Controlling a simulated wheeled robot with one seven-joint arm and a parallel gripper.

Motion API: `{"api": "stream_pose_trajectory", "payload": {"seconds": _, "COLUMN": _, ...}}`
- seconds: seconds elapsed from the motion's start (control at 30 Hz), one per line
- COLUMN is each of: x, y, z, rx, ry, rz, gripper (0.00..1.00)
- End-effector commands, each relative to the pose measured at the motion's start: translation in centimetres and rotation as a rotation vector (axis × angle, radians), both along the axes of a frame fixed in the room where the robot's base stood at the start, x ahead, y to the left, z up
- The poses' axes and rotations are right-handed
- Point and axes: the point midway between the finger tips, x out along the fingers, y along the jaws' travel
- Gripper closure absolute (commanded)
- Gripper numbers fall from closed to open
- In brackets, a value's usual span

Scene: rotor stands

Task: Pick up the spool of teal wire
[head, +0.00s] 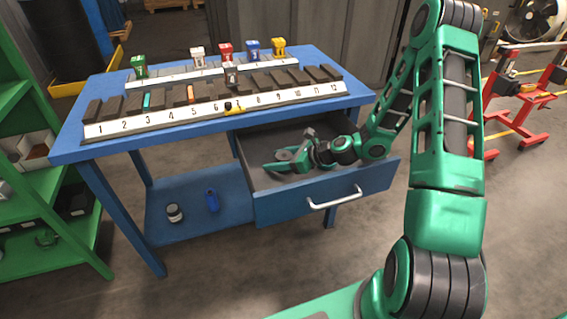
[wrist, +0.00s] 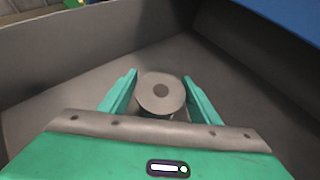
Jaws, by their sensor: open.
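In the head view the spool (head: 284,155) is small and partly covered by my gripper (head: 286,160). In the wrist view my gripper (wrist: 160,98) is open, with one teal finger on each side of the spool. I cannot tell whether the fingers touch it.
The drawer walls surround my gripper. Above is the blue workbench (head: 66,152) with a numbered rack (head: 215,112) and several coloured pieces. A jar (head: 174,213) and a blue bottle (head: 212,201) stand on the lower shelf. Green shelving (head: 45,182) is at left, a red frame (head: 518,100) at right.

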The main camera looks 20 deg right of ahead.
Motion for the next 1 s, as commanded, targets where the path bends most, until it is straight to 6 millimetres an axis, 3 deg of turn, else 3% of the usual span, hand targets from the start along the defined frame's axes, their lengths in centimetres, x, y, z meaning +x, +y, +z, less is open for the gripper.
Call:
{"api": "stream_pose_trajectory", "payload": {"seconds": 0.3, "x": 0.5, "y": 0.6, "z": -0.5, "rx": -0.001, "ry": 0.001, "rz": 0.000, "gripper": 0.46}}
{"api": "stream_pose_trajectory", "payload": {"seconds": 0.47, "x": 0.5, "y": 0.6, "z": -0.5, "rx": -0.001, "ry": 0.001, "rz": 0.000, "gripper": 0.84}}
{"api": "stream_pose_trajectory", "payload": {"seconds": 0.8, "x": 0.5, "y": 0.6, "z": -0.3, "rx": -0.001, "ry": 0.000, "rz": 0.000, "gripper": 0.84}}
{"api": "stream_pose_trajectory", "payload": {"seconds": 1.0, "x": 0.6, "y": 0.5, "z": 1.1, "rx": -0.002, "ry": -0.002, "rz": 0.001, "gripper": 0.84}}
